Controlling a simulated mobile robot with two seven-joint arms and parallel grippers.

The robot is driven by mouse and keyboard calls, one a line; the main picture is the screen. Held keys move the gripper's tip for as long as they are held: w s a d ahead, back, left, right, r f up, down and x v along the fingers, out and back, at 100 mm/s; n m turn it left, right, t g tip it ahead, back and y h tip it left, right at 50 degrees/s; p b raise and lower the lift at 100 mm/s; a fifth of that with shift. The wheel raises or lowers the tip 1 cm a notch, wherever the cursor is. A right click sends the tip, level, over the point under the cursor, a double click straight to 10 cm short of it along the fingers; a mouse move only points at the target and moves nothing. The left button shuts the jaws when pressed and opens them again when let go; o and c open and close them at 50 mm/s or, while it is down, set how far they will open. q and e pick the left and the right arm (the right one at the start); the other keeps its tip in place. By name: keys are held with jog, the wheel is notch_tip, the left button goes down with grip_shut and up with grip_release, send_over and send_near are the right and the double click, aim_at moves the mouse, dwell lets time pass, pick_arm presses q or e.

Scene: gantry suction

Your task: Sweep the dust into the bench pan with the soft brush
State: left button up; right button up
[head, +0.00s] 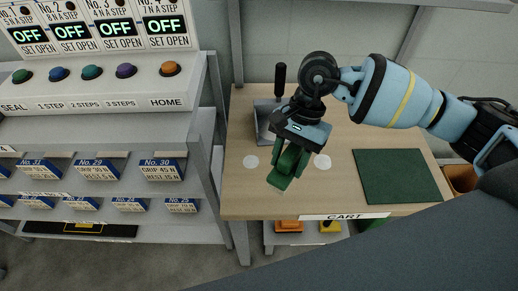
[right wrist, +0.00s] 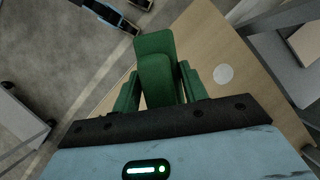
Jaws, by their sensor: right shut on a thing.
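My right gripper (head: 292,160) is over the left part of the wooden cart top, pointing down. Its green fingers are shut on a green block-like thing, which I take for the soft brush (head: 279,181). In the right wrist view the brush (right wrist: 155,60) sits between the two fingers (right wrist: 158,90). The grey bench pan (head: 263,121) with a black upright handle stands behind the gripper, partly hidden by it. Two pale round patches, left (head: 251,161) and right (head: 322,161), lie on the top; I cannot tell whether they are dust. My left gripper is out of view.
A dark green mat (head: 397,176) lies on the right of the cart top (head: 345,140). A grey shelf unit (head: 100,135) with labelled bins and a button panel stands at the left. Orange and yellow things sit on the shelf below the cart top. The wood between patch and mat is clear.

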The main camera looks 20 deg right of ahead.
pick_arm(q)
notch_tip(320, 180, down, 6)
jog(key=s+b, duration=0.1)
jog(key=b, duration=0.4)
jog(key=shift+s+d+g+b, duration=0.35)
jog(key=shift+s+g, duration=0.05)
pick_arm(e)
jog(key=w+a+f+m+t+y, duration=0.1)
jog(key=w+a+m+t, duration=0.3)
jog(key=m, duration=0.6)
jog(key=shift+w+f, duration=0.3)
jog(key=shift+w, duration=0.1)
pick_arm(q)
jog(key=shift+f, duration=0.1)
pick_arm(e)
notch_tip(320, 180, down, 5)
jog(key=b, duration=0.3)
jog(key=shift+f, duration=0.45)
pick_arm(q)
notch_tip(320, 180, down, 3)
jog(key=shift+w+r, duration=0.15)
